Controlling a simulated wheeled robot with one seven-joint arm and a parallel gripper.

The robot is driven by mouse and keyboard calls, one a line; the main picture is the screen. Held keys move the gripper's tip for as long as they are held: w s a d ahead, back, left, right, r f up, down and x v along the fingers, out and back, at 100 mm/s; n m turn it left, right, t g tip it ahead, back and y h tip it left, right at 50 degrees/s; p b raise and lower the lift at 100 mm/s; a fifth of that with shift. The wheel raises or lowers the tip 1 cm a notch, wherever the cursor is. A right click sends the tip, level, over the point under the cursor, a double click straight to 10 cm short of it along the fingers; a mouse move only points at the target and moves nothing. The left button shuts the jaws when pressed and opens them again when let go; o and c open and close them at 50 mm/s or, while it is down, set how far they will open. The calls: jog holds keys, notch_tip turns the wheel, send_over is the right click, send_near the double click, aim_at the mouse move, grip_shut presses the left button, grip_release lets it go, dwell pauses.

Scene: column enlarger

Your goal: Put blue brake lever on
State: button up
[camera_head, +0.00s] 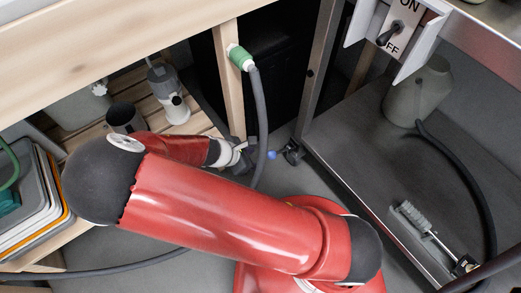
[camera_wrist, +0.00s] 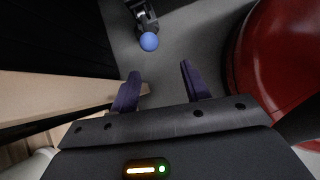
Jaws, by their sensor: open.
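The blue brake lever shows in the head view as a small blue knob (camera_head: 271,155) beside a dark caster (camera_head: 292,152) at the foot of the metal stand's leg. In the wrist view the blue knob (camera_wrist: 149,41) is at the top, in front of the dark caster bracket (camera_wrist: 143,14). My gripper (camera_wrist: 158,75) is open and empty. The knob lies beyond its fingertips, between them and slightly left, with a gap of floor showing.
A dark hose hangs from a green fitting (camera_head: 238,57) past my gripper. A wooden post (camera_head: 229,80) stands close by. The metal stand's lower shelf (camera_head: 345,130) is to the right, holding a grey jug (camera_head: 418,92) and a brush (camera_head: 414,216). My red base is close at the wrist view's right.

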aim_at(268, 156)
jog(key=w+d+f+b, duration=0.1)
jog(key=f+b, duration=0.1)
jog(key=w+d+f+n+b, duration=0.1)
jog(key=d+f+b, duration=0.1)
jog(key=f+b, duration=0.1)
jog(key=w+d+f+n+t+b, duration=0.1)
jog(key=w+f+b, duration=0.1)
jog(key=b, duration=0.1)
jog(key=shift+w+d+f, duration=0.1)
jog(key=shift+d+f, duration=0.05)
jog(key=shift+d, duration=0.25)
jog(key=shift+w+d, duration=0.1)
jog(key=shift+d, duration=0.05)
jog(key=shift+f, duration=0.1)
dwell(0.5)
